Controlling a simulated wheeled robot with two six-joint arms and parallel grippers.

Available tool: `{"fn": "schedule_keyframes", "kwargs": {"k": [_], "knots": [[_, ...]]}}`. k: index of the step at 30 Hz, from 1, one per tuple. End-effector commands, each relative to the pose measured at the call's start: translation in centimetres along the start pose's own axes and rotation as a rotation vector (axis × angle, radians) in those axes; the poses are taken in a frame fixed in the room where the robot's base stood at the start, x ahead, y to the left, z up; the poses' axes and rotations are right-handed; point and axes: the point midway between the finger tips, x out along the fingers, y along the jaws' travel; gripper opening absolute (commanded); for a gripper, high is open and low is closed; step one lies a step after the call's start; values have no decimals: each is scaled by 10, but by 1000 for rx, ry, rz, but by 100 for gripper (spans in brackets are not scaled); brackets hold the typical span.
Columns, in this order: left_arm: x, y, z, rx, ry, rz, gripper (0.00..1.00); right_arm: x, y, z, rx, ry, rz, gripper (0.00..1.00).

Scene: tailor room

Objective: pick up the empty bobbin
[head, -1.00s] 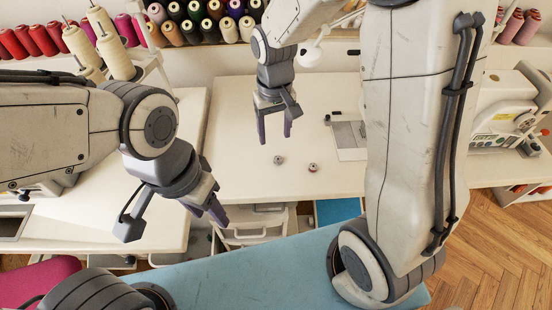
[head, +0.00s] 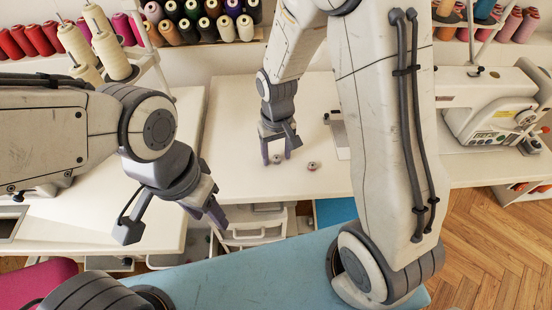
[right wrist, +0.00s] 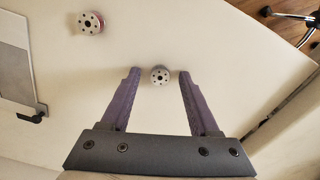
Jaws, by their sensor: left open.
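Two bobbins are on the white table. The empty bobbin, plain grey metal, (head: 277,159) shows in the head view between the fingertips of my right gripper (head: 278,158). In the right wrist view the empty bobbin (right wrist: 159,76) lies between the tips of the open right gripper (right wrist: 159,73), with a gap on each side. The other bobbin (head: 313,166), with reddish thread, sits to its right; it also shows at the upper left in the right wrist view (right wrist: 90,22). My left gripper (head: 219,217) is open and empty, away from both bobbins at the left.
The white table (head: 235,130) is clear around the bobbins. A sewing machine (head: 490,105) stands at the right. Thread spools (head: 205,25) line a rack at the back. A blue ironing-board-like surface (head: 250,270) lies in front.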

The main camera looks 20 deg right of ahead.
Motion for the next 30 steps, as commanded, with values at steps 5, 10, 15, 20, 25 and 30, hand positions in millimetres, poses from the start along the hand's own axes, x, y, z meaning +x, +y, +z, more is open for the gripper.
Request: {"fn": "schedule_keyframes", "kwargs": {"k": [5, 10, 15, 20, 25, 30], "knots": [[0, 0, 0, 0, 0, 0, 50, 0, 0, 0, 0, 0, 0, 0], [0, 0, 0, 0, 0, 0, 50, 0, 0, 0, 0, 0, 0, 0], [0, 0, 0, 0, 0, 0, 50, -2, 0, 0, 0, 1, 0, 0], [-3, 0, 0, 0, 0, 0, 50, -15, 0, -1, 0, 4, 0, 0], [-8, 1, 0, 0, 0, 0, 50, -45, 0, -2, 0, 7, -1, 0], [-9, 1, 0, 0, 0, 0, 50, -66, 40, 1, 10, 4, 0, 0]]}}
